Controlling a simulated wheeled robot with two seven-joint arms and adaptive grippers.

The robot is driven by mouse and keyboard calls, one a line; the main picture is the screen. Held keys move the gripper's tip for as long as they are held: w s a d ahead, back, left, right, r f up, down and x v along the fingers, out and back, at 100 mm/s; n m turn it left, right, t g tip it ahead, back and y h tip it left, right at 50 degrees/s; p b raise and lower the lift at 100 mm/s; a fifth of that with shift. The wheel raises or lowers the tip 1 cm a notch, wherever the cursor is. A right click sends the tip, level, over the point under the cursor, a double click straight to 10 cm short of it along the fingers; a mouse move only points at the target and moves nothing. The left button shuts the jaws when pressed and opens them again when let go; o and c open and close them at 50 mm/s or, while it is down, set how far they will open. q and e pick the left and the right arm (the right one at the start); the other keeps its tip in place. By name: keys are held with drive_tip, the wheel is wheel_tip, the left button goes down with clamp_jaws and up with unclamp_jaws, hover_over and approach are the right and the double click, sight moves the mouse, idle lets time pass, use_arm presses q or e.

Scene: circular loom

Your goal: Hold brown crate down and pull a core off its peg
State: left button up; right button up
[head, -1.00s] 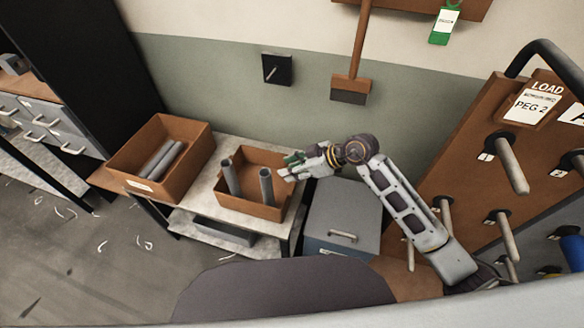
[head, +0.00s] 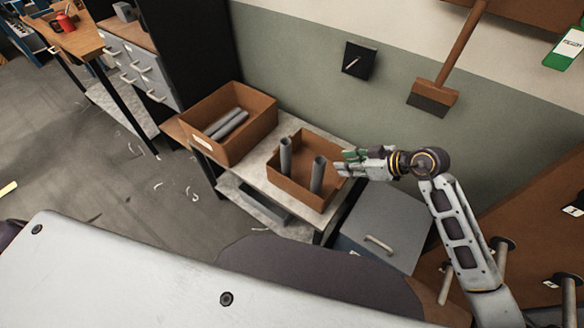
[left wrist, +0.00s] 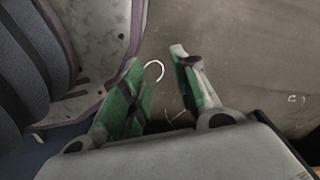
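A brown crate (head: 297,193) sits on the bench with two grey tubular cores standing in it, a left core (head: 285,156) and a right core (head: 318,174). Any pegs under them are hidden. My right gripper (head: 343,164), with green pads, is at the crate's back right corner, close to the right core. I cannot tell if it touches the rim or how far its fingers are apart. My left gripper (left wrist: 162,88) shows only in the left wrist view. Its green-padded fingers are apart and empty, above the floor.
A second brown crate (head: 205,143) with grey cores lying in it stands to the left on the bench (head: 257,163). A grey cabinet (head: 385,222) is right of the bench. A pegboard (head: 520,225) stands at the right. Pale curled scraps (head: 163,190) lie on the floor.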

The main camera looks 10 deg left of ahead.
use_arm(q)
drive_tip(key=w+d+r+n, duration=0.35)
drive_tip(key=w+r, duration=0.35)
drive_tip(key=w, duration=0.5)
wheel_tip(320, 180, up, 41)
drive_tip(key=n, duration=1)
hover_over(291, 195)
drive_tip(key=shift+w+g, duration=0.2)
drive_tip(key=shift+g, duration=0.2)
drive_tip(key=shift+f, duration=6.85)
clamp_jaws()
